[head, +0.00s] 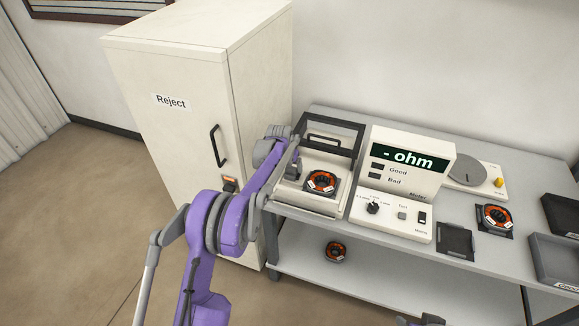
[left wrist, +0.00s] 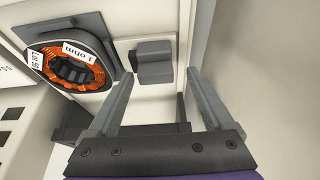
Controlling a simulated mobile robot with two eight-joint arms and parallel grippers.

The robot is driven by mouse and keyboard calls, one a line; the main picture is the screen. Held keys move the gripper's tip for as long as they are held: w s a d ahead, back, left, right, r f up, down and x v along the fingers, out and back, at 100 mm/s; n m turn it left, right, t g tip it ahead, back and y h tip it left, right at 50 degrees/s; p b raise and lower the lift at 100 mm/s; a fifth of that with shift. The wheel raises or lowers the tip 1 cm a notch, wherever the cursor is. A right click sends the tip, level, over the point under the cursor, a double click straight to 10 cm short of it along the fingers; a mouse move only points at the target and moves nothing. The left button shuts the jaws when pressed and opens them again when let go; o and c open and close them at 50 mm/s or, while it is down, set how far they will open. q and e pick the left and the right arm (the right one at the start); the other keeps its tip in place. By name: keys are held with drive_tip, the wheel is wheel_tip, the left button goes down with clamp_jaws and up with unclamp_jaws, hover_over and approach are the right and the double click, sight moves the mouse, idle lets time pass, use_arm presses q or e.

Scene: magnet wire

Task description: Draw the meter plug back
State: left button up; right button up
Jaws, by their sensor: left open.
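The meter (head: 440,165) shows "- ohm" on its display. Left of it stands a pale fixture (head: 330,206) holding an orange-wound ring (head: 321,182); the ring's "1 ohm" label shows in the left wrist view (left wrist: 72,66). A grey block (left wrist: 155,62), which looks like the plug, sits beside the ring in the left wrist view. My left gripper (left wrist: 158,82) is open and empty, its fingertips apart on either side of the block's near end.
A white Reject cabinet (head: 180,125) stands close left of the table. A dark frame (head: 340,128) rises behind the ring. A second ring (head: 495,217) and dark trays (head: 555,258) are at the right. Another ring (head: 336,251) lies on the lower shelf.

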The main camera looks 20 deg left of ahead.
use_arm(q)
drive_tip(key=v, duration=1)
drive_tip(key=shift+r, duration=0.4)
drive_tip(key=shift+s, duration=0.1)
drive_tip(key=s+d+r, duration=0.2)
drive_tip(key=s+r, duration=0.1)
drive_tip(key=s, duration=0.7)
drive_tip(key=s+d+r, duration=0.3)
drive_tip(key=s+r, duration=0.1)
drive_tip(key=s, duration=0.5)
drive_tip(key=s+d+f, duration=0.1)
drive_tip(key=s+f, duration=0.2)
drive_tip(key=s, duration=0.8)
drive_tip(key=s+d+f, duration=0.1)
drive_tip(key=s+f, duration=0.3)
drive_tip(key=s, duration=0.7)
drive_tip(key=shift+s+f+t, duration=0.15)
drive_tip(key=shift+s+t, duration=0.2)
drive_tip(key=shift+t, duration=0.05)
